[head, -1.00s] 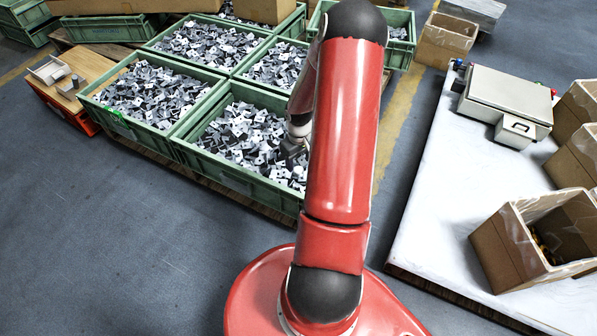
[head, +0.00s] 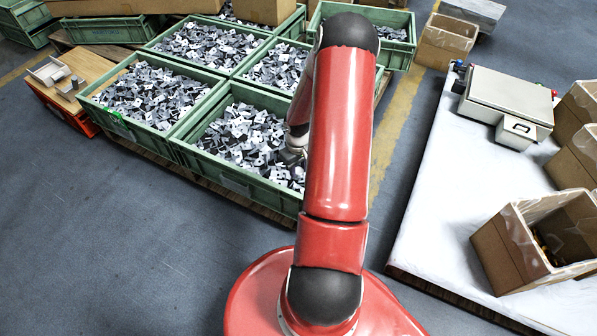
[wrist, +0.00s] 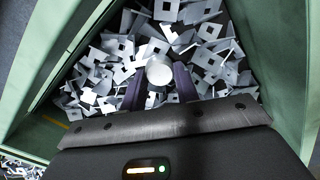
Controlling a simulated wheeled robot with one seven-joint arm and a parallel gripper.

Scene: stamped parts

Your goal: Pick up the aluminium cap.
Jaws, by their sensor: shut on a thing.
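The aluminium cap (wrist: 159,70) is a round, pale silver disc between the fingertips of my gripper (wrist: 160,80) in the wrist view. My gripper is shut on it, with one finger on each side. Flat metal stampings with square holes lie behind and below the cap inside a green crate (wrist: 267,45). I cannot tell how far the cap is above them. In the head view my gripper is mostly hidden behind my red arm, over the near green crate (head: 237,183), and the cap cannot be made out.
More green crates of stampings (head: 151,92) stand beside and behind. The crate walls rise close around my gripper. A white table (head: 430,215) at right carries a grey box (head: 508,95) and open cardboard boxes (head: 500,255). Floor at left is clear.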

